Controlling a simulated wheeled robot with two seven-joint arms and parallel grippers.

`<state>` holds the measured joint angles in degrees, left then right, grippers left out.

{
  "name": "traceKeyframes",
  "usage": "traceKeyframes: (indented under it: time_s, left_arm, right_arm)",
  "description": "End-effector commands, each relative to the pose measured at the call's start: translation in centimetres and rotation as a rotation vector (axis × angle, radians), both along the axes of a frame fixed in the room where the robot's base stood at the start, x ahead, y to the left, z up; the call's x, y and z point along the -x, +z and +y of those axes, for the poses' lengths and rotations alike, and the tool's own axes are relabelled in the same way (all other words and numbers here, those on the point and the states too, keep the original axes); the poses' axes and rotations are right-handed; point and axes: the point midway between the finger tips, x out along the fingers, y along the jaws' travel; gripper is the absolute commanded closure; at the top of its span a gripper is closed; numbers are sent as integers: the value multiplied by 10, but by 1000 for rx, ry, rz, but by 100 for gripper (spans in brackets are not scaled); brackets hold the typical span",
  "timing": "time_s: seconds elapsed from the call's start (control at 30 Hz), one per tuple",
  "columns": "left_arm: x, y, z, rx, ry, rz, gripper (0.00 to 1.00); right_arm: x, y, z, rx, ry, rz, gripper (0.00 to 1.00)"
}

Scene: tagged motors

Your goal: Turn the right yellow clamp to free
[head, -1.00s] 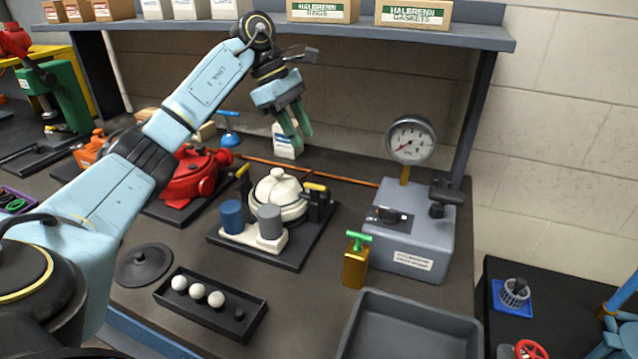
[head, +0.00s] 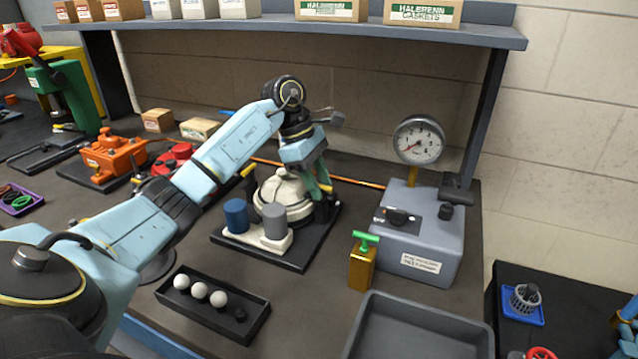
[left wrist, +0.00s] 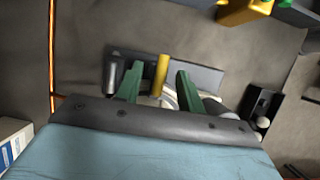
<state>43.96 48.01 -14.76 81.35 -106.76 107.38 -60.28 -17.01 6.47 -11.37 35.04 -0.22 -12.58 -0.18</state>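The white domed housing (head: 282,198) sits on a black base plate (head: 290,256) on the bench. My left gripper (head: 318,188) is lowered over the right side of the housing, its green fingers pointing down. The right yellow clamp (left wrist: 161,74) shows in the left wrist view as a yellow bar between my two fingers, with a gap on each side. In the head view my gripper mostly covers it. The left yellow clamp (head: 248,170) shows beside the dome, partly behind my arm.
A blue cylinder (head: 236,215) and a grey cylinder (head: 275,222) stand in front of the dome. A grey gauge box (head: 433,255) and a brass block with a green handle (head: 362,268) stand to the right. A black tray with balls (head: 250,322) and a grey bin (head: 372,306) lie in front.

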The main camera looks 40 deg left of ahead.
Motion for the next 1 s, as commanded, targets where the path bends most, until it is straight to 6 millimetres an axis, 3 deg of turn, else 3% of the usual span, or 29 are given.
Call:
traceKeyframes:
  time_s: [0.3, 0.6, 1.0]
  left_arm:
    - [0, -2, -1, 0, 0, -1, 63]
    - [0, -2, -1, 0, 0, -1, 100]
    - [1, -2, 0, -4, 63, 0, 100]
  right_arm:
    - [0, 0, -2, 2, 0, 0, 62]
    - [-1, 0, -2, 2, 0, -1, 62]
    - [-2, 1, -1, 1, 0, -2, 62]
